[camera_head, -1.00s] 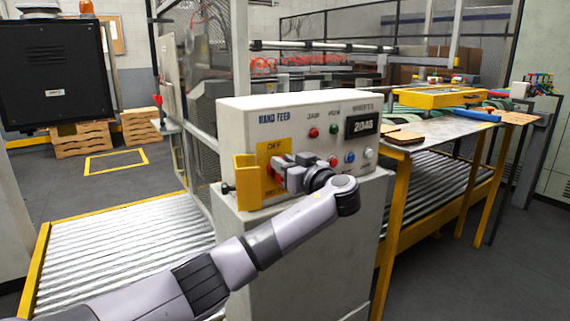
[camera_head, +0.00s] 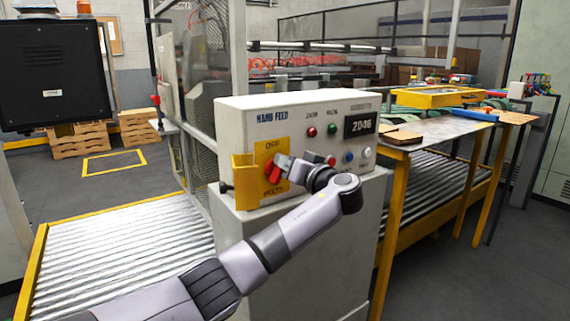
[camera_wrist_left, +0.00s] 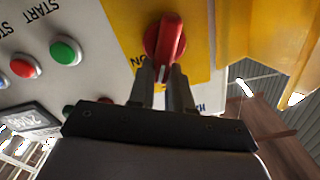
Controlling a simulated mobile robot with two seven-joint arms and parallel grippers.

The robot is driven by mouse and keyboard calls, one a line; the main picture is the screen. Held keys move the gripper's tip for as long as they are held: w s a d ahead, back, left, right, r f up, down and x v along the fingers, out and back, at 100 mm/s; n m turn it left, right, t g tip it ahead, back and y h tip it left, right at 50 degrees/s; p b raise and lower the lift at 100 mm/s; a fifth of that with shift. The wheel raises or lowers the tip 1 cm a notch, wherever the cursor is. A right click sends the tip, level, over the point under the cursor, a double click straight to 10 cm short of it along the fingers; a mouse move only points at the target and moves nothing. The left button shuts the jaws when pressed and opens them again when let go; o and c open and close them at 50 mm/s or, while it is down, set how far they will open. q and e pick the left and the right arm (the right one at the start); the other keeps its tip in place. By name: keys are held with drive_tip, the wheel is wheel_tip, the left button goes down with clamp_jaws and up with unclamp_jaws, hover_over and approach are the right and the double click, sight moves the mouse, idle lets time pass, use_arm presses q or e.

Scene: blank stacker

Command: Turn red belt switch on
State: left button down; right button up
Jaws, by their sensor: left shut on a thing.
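The red belt switch (camera_head: 272,173) is a red rotary knob on a yellow plate (camera_head: 262,150) at the left of the grey HAND FEED panel. "OFF" is lettered above the knob in the head view. The knob also shows in the left wrist view (camera_wrist_left: 166,38), beside inverted "ON" lettering. My left gripper (camera_head: 281,166) is at the knob, coming from the right. In the left wrist view its two fingers (camera_wrist_left: 163,68) are shut on the knob's near end. The gripper covers part of the knob in the head view. My right gripper is out of view.
A yellow bracket (camera_head: 244,182) juts out just left of the switch. Red and green buttons (camera_head: 332,129) and a display reading 2046 (camera_head: 359,126) sit to the right on the panel. A roller conveyor (camera_head: 125,250) runs at left. A table (camera_head: 440,130) stands at right.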

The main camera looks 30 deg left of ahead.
use_arm(q)
drive_tip(key=shift+w+d+f+m+p, duration=0.1)
drive_tip(key=shift+w+f+m+p, duration=0.45)
drive_tip(key=shift+m, duration=1.6)
drive_tip(key=shift+s+d+f+m+p, duration=0.2)
drive_tip(key=shift+m+p, duration=0.6)
drive_tip(key=shift+m, duration=1.3)
drive_tip(key=shift+w+f+m+p, duration=0.4)
drive_tip(key=shift+m+p, duration=0.3)
drive_tip(key=shift+m, duration=1.45)
drive_tip(key=shift+s+f, duration=0.1)
drive_tip(key=shift+f, duration=0.05)
drive_tip(key=c, duration=1)
unclamp_jaws()
drive_tip(key=shift+c, duration=0.2)
drive_tip(key=b+v, duration=0.1)
drive_tip(key=v, duration=0.6)
